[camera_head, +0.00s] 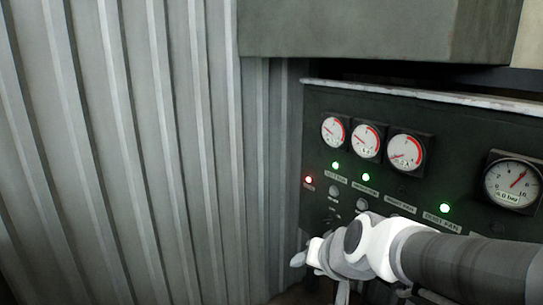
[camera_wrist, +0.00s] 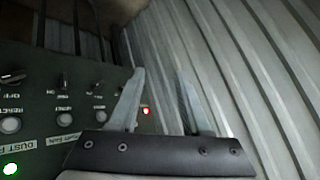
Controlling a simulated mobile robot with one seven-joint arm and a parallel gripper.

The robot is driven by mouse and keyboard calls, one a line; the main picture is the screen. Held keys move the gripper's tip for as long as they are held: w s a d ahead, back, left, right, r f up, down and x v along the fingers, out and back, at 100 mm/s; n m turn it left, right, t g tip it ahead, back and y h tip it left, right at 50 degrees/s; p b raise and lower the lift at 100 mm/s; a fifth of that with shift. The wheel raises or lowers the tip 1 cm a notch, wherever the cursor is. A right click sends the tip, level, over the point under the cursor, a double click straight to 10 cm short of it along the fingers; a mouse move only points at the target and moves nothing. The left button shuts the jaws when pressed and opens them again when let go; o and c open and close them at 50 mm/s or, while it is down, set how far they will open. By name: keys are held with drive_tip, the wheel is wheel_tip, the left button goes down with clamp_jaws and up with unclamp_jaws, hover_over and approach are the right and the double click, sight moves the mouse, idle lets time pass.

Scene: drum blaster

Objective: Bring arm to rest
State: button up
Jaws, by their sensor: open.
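My arm (camera_head: 390,245) reaches in from the lower right in the head view, in front of the lower part of the dark green control panel (camera_head: 285,0). My gripper shows clearly in the wrist view (camera_wrist: 160,100), with two grey fingers apart and nothing between them. The control panel also shows at the left of the wrist view (camera_wrist: 60,140), with switches, round buttons, a lit red lamp (camera_wrist: 145,110) and a lit green lamp (camera_wrist: 10,168). My arm hides part of the panel's lower controls in the head view.
Corrugated grey metal wall (camera_head: 130,150) fills the left of the head view and the right of the wrist view. Several round gauges (camera_head: 365,141) sit on the panel. A grey box-like overhang (camera_head: 375,30) juts out above it.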

drive_tip(key=s+d+r+n+g+h+p, duration=0.15)
drive_tip(key=s+d, duration=0.25)
drive_tip(key=s, duration=0.4)
drive_tip(key=s+d+r+n+g+h, duration=0.1)
drive_tip(key=s+d+r, duration=0.15)
drive_tip(key=s, duration=0.45)
wheel_tip(320, 180, up, 12)
drive_tip(key=p, duration=1.3)
drive_tip(key=shift+d+r, duration=0.2)
drive_tip(key=shift+d, duration=0.05)
drive_tip(key=shift+w+d, duration=0.1)
